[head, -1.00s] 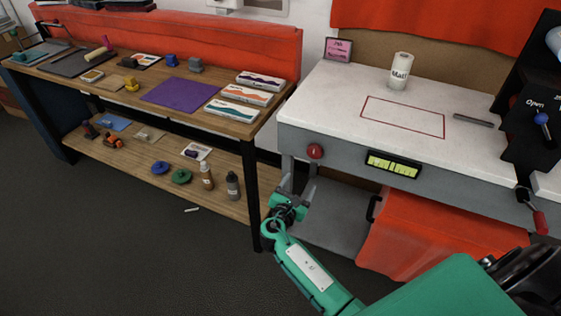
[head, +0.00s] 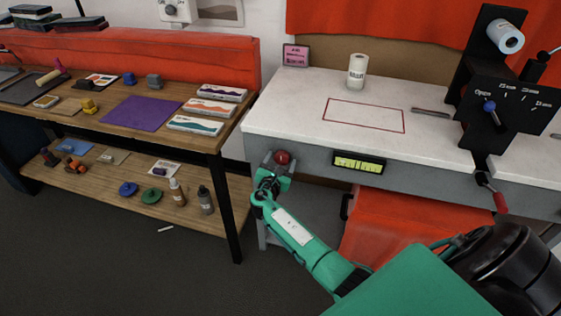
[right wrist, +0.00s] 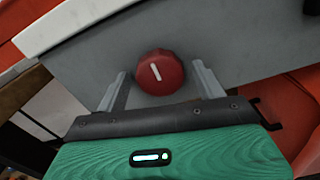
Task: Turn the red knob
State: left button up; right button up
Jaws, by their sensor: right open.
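The red knob (head: 283,157) is on the grey front face of the white-topped bench, near its left end. In the right wrist view the knob (right wrist: 160,73) is round with a white pointer mark, tilted a little from the vertical in that picture. My right gripper (head: 276,163) is open in front of the knob. In the right wrist view the fingers of my right gripper (right wrist: 161,82) stand to the left and right of the knob, with a gap on each side. My left gripper is not in view.
A yellow-green display (head: 359,162) sits right of the knob on the bench front. A red-handled crank (head: 495,195) and a black lever panel (head: 508,106) are farther right. An orange cloth (head: 385,222) hangs below. A wooden shelf table (head: 190,137) stands to the left.

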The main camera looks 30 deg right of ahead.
jog(key=c, duration=1)
